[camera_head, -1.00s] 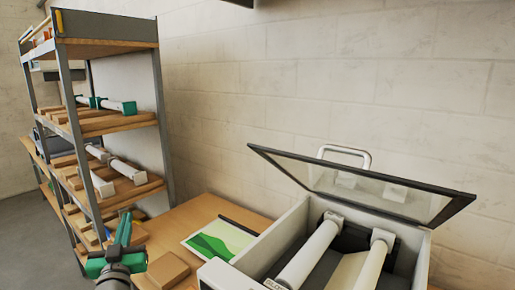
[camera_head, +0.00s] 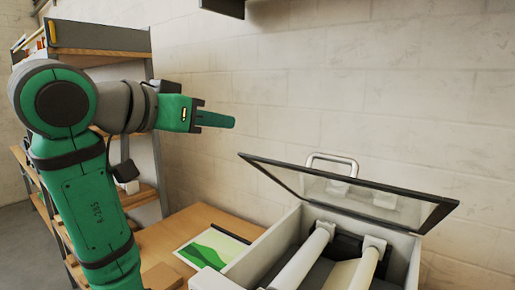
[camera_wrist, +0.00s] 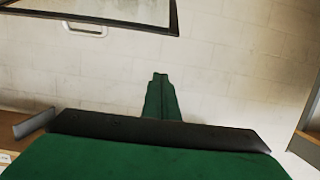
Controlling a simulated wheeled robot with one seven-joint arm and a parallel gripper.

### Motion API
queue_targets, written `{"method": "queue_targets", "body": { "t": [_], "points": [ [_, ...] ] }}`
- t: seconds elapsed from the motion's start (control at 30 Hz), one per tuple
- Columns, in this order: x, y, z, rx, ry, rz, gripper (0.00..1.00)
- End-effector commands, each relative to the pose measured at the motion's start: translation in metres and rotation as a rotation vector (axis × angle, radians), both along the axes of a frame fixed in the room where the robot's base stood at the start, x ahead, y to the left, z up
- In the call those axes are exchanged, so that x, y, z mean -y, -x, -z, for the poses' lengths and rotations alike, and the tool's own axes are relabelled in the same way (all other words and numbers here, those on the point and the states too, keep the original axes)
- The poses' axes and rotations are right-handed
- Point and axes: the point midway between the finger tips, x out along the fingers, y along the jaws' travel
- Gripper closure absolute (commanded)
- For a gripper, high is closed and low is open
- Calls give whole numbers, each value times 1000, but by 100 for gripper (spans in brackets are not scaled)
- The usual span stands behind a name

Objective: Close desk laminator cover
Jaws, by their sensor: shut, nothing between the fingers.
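The desk laminator (camera_head: 240,275) stands on the wooden table at the lower right of the head view, with its pale rollers (camera_head: 305,258) exposed. Its cover (camera_head: 345,192), a clear panel in a dark frame, is tilted open and leans up toward the wall. A light handle (camera_head: 332,160) is on the cover's far edge; it also shows in the wrist view (camera_wrist: 86,31), beside the dark cover frame (camera_wrist: 150,22). My green gripper (camera_head: 218,120) is shut and empty. It is raised to the left of the cover and above it, pointing right, apart from it.
A shelf unit (camera_head: 100,35) with wooden shelves stands at the left, partly behind my arm. A sheet with a green picture (camera_head: 213,247) lies on the wooden table (camera_head: 195,219) left of the laminator. A block wall stands behind. A dark object (camera_head: 224,7) hangs at the top.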

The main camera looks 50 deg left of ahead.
Motion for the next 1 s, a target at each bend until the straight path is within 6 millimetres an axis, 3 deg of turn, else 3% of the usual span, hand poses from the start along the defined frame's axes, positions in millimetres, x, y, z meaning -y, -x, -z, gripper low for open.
{"method": "queue_targets", "body": {
  "t": [0.1, 0.27, 0.8, 1.0],
  "points": [
    [12, 3, 0, -58, 5, 0, 100],
    [14, -5, 4, -79, 11, 0, 100],
    [-8, -91, 34, -78, 11, -1, 100],
    [-4, -72, 55, -75, 9, -4, 100]
  ]
}}
